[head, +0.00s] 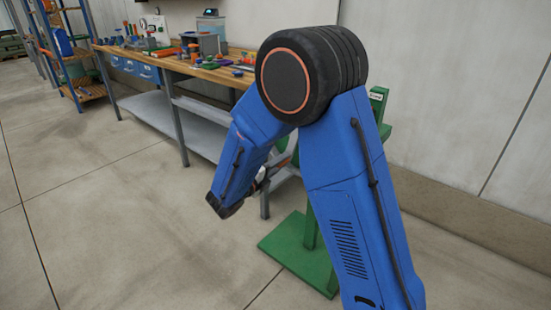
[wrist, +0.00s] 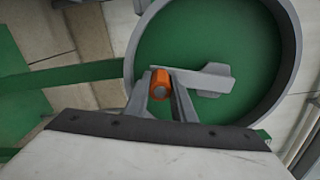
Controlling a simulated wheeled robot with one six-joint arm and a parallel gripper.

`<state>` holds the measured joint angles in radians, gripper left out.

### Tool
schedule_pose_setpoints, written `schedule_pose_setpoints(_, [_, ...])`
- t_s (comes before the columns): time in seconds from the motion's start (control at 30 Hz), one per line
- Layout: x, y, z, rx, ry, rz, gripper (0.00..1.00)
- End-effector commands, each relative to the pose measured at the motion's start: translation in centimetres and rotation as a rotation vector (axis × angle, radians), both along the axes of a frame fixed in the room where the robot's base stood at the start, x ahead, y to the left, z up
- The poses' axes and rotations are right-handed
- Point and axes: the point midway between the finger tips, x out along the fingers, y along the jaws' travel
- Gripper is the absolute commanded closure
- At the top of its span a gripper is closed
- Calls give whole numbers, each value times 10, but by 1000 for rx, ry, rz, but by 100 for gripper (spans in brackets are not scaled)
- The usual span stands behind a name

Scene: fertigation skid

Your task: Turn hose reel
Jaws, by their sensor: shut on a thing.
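The hose reel (wrist: 205,40) fills the upper middle of the wrist view, a green disc with a grey rim. A grey crank arm (wrist: 208,79) lies across its face and carries an orange handle (wrist: 160,77). My gripper (wrist: 161,88) is shut on the orange handle, one finger on each side of it. In the head view my blue arm hides most of the reel. A green stand (head: 308,250) with a flat base on the floor shows behind the arm.
A wooden workbench (head: 172,64) with several small items on top stands at the back left, close to my arm. A blue shelf rack (head: 75,60) stands farther left. A pale wall is at the right. The floor at the left front is clear.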

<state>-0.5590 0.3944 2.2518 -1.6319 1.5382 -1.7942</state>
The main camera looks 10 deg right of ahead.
Motion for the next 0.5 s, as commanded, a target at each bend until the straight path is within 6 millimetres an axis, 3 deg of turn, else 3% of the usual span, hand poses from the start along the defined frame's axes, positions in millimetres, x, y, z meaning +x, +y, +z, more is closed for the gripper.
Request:
schedule_pose_setpoints(0.23, [-11,-7,-4,-94,131,1,100])
schedule_pose_setpoints(0.5, [-17,-12,-5,-88,125,1,100])
